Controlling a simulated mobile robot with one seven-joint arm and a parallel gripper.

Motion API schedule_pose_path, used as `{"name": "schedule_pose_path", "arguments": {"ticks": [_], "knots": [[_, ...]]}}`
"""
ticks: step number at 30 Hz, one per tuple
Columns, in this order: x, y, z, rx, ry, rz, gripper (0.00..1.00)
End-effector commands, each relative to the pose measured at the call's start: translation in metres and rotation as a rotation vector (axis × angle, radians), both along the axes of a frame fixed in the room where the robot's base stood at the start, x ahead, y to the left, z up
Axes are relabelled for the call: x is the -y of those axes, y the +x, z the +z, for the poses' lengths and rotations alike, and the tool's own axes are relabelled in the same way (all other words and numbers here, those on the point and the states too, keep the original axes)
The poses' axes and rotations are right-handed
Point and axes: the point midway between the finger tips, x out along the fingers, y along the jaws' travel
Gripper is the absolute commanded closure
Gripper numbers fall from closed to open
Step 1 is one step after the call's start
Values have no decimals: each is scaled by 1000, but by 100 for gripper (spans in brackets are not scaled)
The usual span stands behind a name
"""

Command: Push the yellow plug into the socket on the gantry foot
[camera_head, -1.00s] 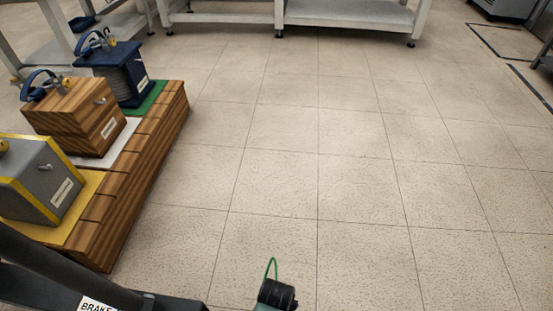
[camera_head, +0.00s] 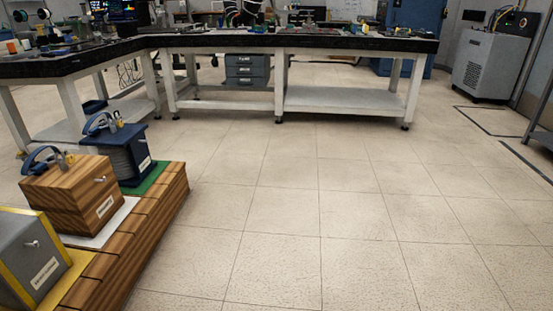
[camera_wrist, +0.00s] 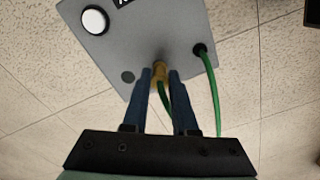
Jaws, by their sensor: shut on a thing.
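In the wrist view my gripper (camera_wrist: 158,73) is shut on the yellow plug (camera_wrist: 160,69), which sits between the fingertips. The plug's far end is at the grey panel (camera_wrist: 165,30), which I take to be the gantry foot. I cannot tell how deep it sits, and the socket itself is hidden behind it. A green cable (camera_wrist: 215,95) leaves a black hole at the panel's right and another stretch loops near the plug. The head view shows neither plug nor gripper.
In the head view, several boxes with handles, including a wooden one (camera_head: 70,195), stand on a wooden platform (camera_head: 150,220) at left. Benches (camera_head: 340,45) stand behind. The middle floor is clear.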

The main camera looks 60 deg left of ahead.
Motion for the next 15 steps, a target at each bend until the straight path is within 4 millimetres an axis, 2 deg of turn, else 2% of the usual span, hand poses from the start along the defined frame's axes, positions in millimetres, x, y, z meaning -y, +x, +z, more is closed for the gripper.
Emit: {"name": "schedule_pose_path", "arguments": {"ticks": [2, 3, 7, 15], "knots": [[0, 0, 0, 0, 0, 0, 100], [0, 0, 0, 0, 0, 0, 78], [0, 0, 0, 0, 0, 0, 100], [0, 0, 0, 0, 0, 0, 100]]}}
